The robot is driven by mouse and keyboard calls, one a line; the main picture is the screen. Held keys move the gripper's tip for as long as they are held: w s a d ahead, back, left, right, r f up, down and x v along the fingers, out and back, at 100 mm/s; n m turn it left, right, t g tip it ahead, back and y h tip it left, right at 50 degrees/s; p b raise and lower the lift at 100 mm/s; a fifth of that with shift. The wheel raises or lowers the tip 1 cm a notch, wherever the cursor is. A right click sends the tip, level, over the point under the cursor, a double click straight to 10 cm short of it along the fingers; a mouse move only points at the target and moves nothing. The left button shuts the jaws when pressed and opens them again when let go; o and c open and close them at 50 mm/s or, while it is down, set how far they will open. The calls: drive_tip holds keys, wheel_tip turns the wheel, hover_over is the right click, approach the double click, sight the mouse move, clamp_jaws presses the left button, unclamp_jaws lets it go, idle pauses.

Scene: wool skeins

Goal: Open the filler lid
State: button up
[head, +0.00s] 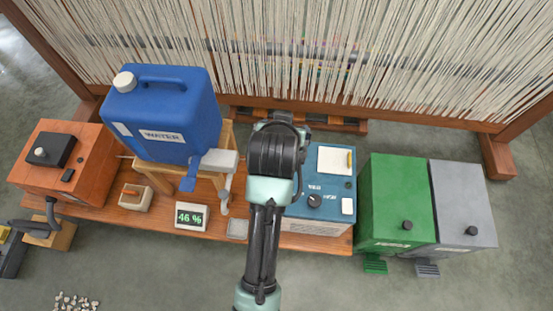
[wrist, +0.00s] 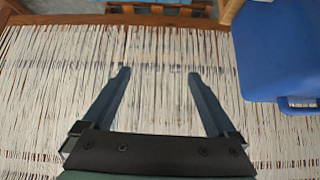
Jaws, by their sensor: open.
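My gripper (wrist: 158,72) is open and empty in the wrist view, with pale warp threads behind its two fingers. In the head view my arm hides the fingers. A teal-blue machine (head: 316,188) stands on the bench just right of my arm, partly covered by it. On its top is a white rectangular panel (head: 333,160) with a small yellowish strip at its right edge. This may be the filler lid; it looks flat, but I cannot tell for sure. A dark knob (head: 314,200) sits in front of it.
A blue water jug (head: 165,115) stands on a wooden stand left of my arm; it also shows in the wrist view (wrist: 280,50). A green bin (head: 396,200) and a grey bin (head: 463,205) stand at right. The loom threads (head: 330,55) span the back. A display (head: 191,216) reads 46 %.

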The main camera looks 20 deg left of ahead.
drive_tip(key=s+f+g+h+b, duration=0.15)
drive_tip(key=s+f, duration=0.25)
drive_tip(key=f, duration=0.4)
drive_tip(key=s+f+g+y+b, duration=0.15)
drive_tip(key=s+f, duration=0.25)
drive_tip(key=f, duration=0.4)
drive_tip(key=shift+n+g+h, duration=0.3)
drive_tip(key=shift+g+h, duration=0.2)
drive_tip(key=b+x, duration=0.2)
drive_tip(key=x, duration=0.4)
drive_tip(key=b+x, duration=0.3)
drive_tip(key=x, duration=0.3)
drive_tip(key=shift+w+d, duration=0.1)
drive_tip(key=shift+w, duration=0.15)
clamp_jaws()
